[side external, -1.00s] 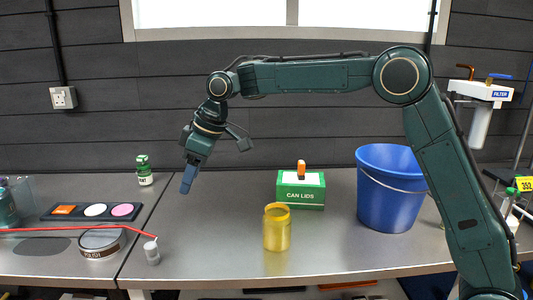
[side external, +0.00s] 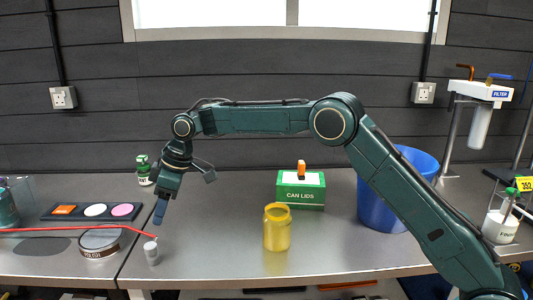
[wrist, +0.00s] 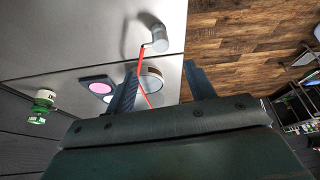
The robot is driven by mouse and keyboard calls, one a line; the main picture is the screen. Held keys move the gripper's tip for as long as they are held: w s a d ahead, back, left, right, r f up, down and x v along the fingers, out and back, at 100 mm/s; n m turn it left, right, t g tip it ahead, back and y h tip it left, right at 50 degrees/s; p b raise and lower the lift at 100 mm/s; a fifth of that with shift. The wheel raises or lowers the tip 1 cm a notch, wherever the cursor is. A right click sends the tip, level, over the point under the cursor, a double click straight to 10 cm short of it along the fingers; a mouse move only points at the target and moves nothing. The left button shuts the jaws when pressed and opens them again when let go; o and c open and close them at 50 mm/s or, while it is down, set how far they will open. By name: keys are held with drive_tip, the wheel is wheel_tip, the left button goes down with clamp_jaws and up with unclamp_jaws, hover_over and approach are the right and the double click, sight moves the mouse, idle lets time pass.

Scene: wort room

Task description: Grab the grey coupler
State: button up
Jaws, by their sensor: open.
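The grey coupler (side external: 152,253) stands upright near the front edge of the bench, at the end of a thin red hose (side external: 75,229). In the wrist view the grey coupler (wrist: 157,40) shows beyond the fingertips, with the red hose running from it down between the fingers. My gripper (side external: 160,212) is above the bench, higher than the coupler and slightly to its right, pointing down. In the wrist view my gripper (wrist: 160,68) has its two fingers apart and nothing held between them.
A round tin (side external: 100,246) and a dark tray with coloured discs (side external: 95,211) lie left of the coupler. A green-capped jar (side external: 143,172) stands behind. A yellow jar (side external: 277,230), green can lids box (side external: 301,195) and blue bucket (side external: 372,205) stand to the right. Bench between coupler and yellow jar is clear.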

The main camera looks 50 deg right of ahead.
sight(152, 244)
drive_tip(key=shift+x, duration=3.55)
drive_tip(key=shift+f, duration=0.1)
drive_tip(key=shift+x, duration=2.45)
drive_tip(key=shift+s, duration=0.15)
drive_tip(key=c, duration=1)
